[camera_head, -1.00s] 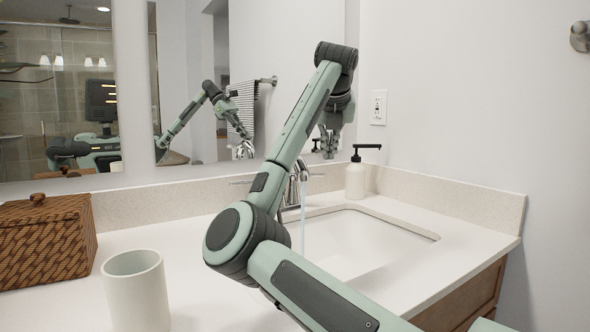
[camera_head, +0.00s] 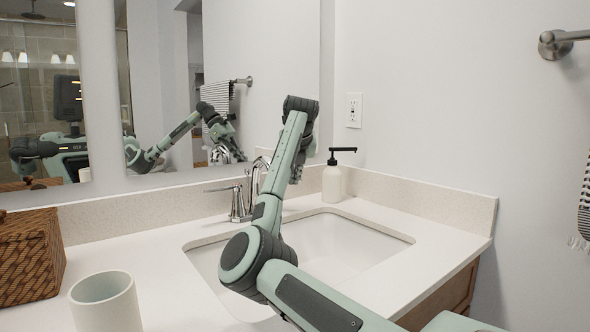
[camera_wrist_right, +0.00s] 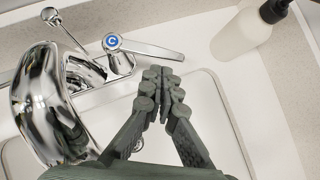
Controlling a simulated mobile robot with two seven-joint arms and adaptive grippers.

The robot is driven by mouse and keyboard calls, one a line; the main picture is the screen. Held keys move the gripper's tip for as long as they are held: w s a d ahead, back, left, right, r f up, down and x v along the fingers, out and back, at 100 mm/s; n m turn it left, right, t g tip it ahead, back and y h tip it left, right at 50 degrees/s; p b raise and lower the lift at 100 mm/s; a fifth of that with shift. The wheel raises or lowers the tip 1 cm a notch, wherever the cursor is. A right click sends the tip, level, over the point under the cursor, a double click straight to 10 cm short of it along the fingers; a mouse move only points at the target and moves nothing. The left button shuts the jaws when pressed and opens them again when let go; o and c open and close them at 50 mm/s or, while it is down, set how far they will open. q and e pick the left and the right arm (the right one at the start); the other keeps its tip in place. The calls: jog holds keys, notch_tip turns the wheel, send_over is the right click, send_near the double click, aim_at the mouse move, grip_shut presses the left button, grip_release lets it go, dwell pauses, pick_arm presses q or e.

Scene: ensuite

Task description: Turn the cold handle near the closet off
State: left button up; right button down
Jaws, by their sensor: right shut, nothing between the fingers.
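The cold handle (camera_wrist_right: 150,51), a chrome lever with a blue "C" cap, shows in the right wrist view, its lever pointing right. In the head view my arm hides it. The curved chrome spout (camera_wrist_right: 45,105) is left of it in the wrist view and also shows in the head view (camera_head: 255,176). My right gripper (camera_wrist_right: 160,78) is shut and empty, its fingertips just below the lever in the picture; contact cannot be told. No water stream is visible now; the arm may cover it. My left gripper is not in view.
The other faucet handle (camera_head: 236,205) stands left of the spout. A white soap dispenser (camera_head: 333,178) with a black pump stands behind the sink (camera_head: 350,250). A pale cup (camera_head: 106,302) and a wicker box (camera_head: 30,258) are on the left counter.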

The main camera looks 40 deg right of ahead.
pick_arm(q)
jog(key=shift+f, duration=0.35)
pick_arm(e)
jog(key=shift+w+d, duration=0.25)
jog(key=shift+w, duration=0.15)
jog(key=shift+w+d, duration=0.3)
jog(key=shift+d, duration=0.2)
jog(key=shift+w+d, duration=0.75)
jog(key=shift+d, duration=0.15)
jog(key=shift+w+d, duration=0.15)
jog(key=shift+w, duration=0.15)
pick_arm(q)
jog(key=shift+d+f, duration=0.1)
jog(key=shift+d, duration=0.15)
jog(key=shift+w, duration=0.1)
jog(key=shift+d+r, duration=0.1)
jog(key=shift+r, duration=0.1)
pick_arm(e)
jog(key=shift+f, duration=0.1)
